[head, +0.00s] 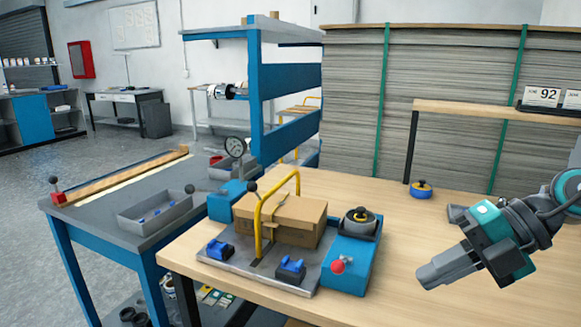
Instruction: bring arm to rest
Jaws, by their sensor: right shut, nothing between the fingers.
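My right gripper (432,277) comes in from the right side of the head view. It is shut and empty, and its fingers point left above the wooden table (385,225). It is apart from the fixture (262,272) on its left. My left gripper is not in the head view.
The fixture carries a cardboard box (290,215) under a yellow hoop handle (259,215) and a blue block (345,268) with a red knob. A wooden shelf (480,110) stands behind, before a strapped stack (450,75). A grey tray (150,213) is on the left table.

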